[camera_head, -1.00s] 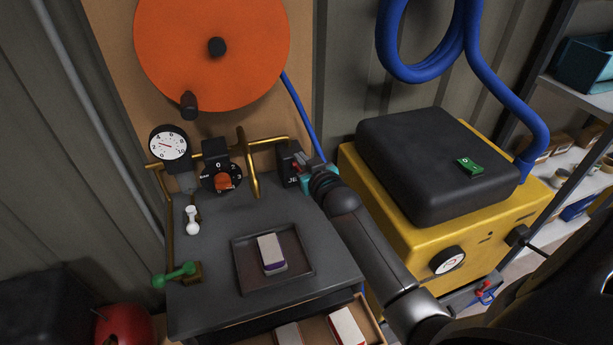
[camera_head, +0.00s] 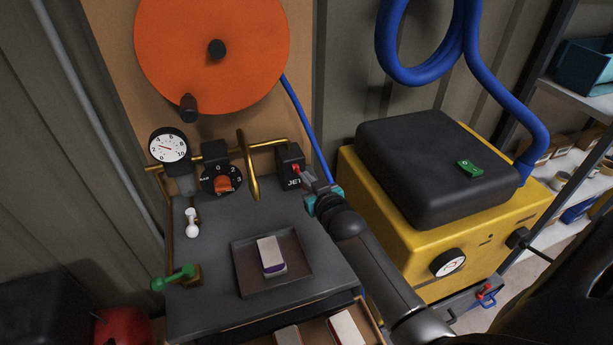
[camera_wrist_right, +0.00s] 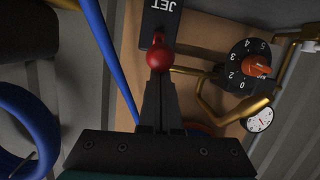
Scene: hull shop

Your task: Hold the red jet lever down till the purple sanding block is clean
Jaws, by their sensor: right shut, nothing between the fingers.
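The red jet lever (camera_head: 296,168) is on the black JET box at the back right of the grey bench. Its red ball knob (camera_wrist_right: 159,58) shows in the right wrist view, right at my fingertips. My right gripper (camera_head: 305,177) is shut and empty, with its tips at or very near the knob; I cannot tell whether they touch. The purple sanding block (camera_head: 271,254) lies in the dark shallow tray (camera_head: 306,277). Its top looks whitish and purple shows along its lower edge. My left gripper is out of view.
A dial knob (camera_head: 222,180), gauge (camera_head: 168,147) and brass pipes stand left of the JET box. A green-handled lever (camera_head: 175,278) is at the bench's left edge. A yellow machine (camera_head: 400,237) stands right of my arm. An open drawer (camera_head: 314,329) holds similar blocks.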

